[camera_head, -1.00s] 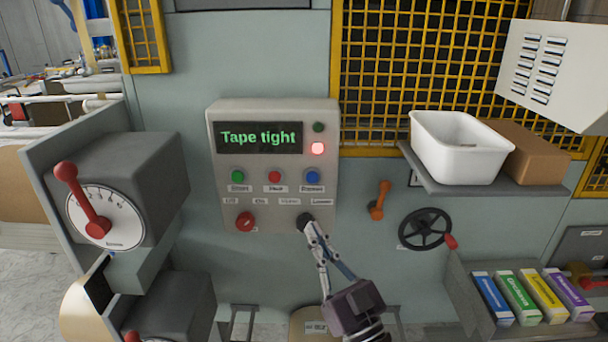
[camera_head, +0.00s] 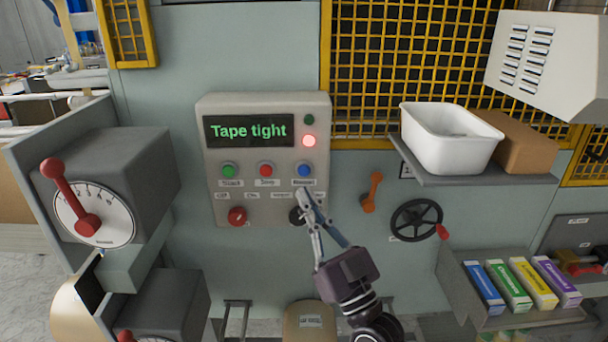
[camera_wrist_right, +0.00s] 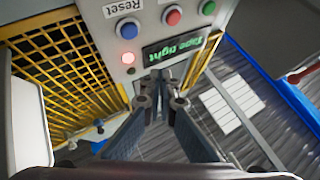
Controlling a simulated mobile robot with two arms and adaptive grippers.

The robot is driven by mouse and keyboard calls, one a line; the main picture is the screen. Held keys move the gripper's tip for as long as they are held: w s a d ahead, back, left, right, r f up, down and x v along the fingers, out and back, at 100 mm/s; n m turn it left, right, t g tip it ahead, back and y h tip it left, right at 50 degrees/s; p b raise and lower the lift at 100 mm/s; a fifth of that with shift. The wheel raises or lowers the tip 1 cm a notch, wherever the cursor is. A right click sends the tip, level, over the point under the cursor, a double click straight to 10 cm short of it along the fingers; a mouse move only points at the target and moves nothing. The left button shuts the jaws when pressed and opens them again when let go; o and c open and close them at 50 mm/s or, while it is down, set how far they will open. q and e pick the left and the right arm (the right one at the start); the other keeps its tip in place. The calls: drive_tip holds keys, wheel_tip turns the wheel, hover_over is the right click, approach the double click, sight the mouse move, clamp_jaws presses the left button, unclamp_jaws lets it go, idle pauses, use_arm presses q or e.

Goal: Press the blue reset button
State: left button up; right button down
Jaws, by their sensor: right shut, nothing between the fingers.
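The blue reset button (camera_head: 304,170) is the right one of a row of three on the grey control panel (camera_head: 263,108). In the right wrist view the blue button (camera_wrist_right: 127,28) shows near the top, beside the label "Reset". My right gripper (camera_head: 303,194) is shut and empty, with its tips just below the blue button in the head view. I cannot tell how far the tips are from the panel. The fingers also show in the right wrist view (camera_wrist_right: 159,86). They partly cover a black knob (camera_head: 296,215). My left gripper is not in view.
A red button (camera_head: 265,169) and a green button (camera_head: 229,170) sit left of the blue one. The display (camera_head: 248,130) reads "Tape tight" and a red lamp (camera_head: 309,140) glows. An orange handle (camera_head: 372,192) and a black handwheel (camera_head: 416,221) are to the right.

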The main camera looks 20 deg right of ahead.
sight(304, 170)
drive_tip(key=w+d+b, duration=0.1)
drive_tip(key=w+b, duration=0.1)
drive_tip(key=w, duration=0.4)
drive_tip(key=shift+d, duration=0.4)
drive_tip(key=shift+w, duration=0.1)
idle(1.0)
drive_tip(key=shift+w+d, duration=0.1)
drive_tip(key=shift+w, duration=0.15)
drive_tip(key=shift+w+d, duration=0.1)
drive_tip(key=shift+w, duration=0.35)
idle(0.6)
drive_tip(key=shift+s, duration=0.2)
drive_tip(key=shift+s+a+p, duration=0.2)
drive_tip(key=shift+s+p, duration=0.1)
drive_tip(key=shift+s, duration=0.4)
